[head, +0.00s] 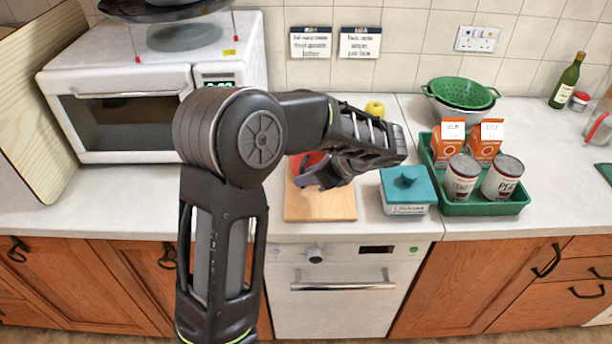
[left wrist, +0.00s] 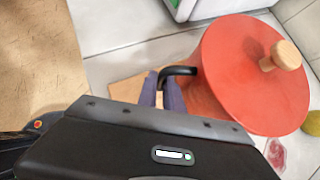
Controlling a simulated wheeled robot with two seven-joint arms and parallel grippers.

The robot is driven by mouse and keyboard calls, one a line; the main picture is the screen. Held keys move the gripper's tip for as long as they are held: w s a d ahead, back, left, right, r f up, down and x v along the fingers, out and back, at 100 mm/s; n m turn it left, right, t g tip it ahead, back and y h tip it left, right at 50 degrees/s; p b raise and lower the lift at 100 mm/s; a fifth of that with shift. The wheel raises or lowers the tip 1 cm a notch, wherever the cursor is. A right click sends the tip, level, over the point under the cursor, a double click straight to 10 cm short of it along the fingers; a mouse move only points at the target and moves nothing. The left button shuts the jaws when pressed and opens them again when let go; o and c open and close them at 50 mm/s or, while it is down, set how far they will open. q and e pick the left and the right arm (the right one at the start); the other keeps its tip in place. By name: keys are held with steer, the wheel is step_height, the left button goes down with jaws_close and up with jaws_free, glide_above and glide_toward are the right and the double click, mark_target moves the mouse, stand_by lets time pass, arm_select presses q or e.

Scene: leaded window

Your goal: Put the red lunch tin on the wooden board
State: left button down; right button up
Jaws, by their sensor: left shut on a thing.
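The red lunch tin (left wrist: 235,80) has a round lid with a wooden knob and a dark handle on its side. In the head view, only a strip of the red tin (head: 304,163) shows behind my arm. My left gripper (head: 318,178) is shut on the tin's handle; its fingers (left wrist: 170,92) show at the handle in the left wrist view. The wooden board (head: 320,206) lies on the worktop below the gripper, its back part hidden. A piece of the board (left wrist: 127,92) shows beside the tin. I cannot tell whether the tin touches the board. My right gripper is out of view.
A teal-lidded box (head: 407,190) stands just right of the board. Further right, a green tray (head: 485,208) holds cans and orange cartons. A yellow fruit (head: 374,109) and a green colander (head: 460,92) are behind. A white microwave (head: 130,110) stands left.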

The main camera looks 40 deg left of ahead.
arm_select(q)
steer(key=shift+f, duration=0.1)
steer(key=c, duration=1.5)
jaws_free()
steer(key=v, duration=0.2)
steer(key=shift+d+r+b, duration=0.3)
steer(key=p+v, duration=0.5)
steer(key=v, duration=0.4)
steer(key=shift+r, duration=0.2)
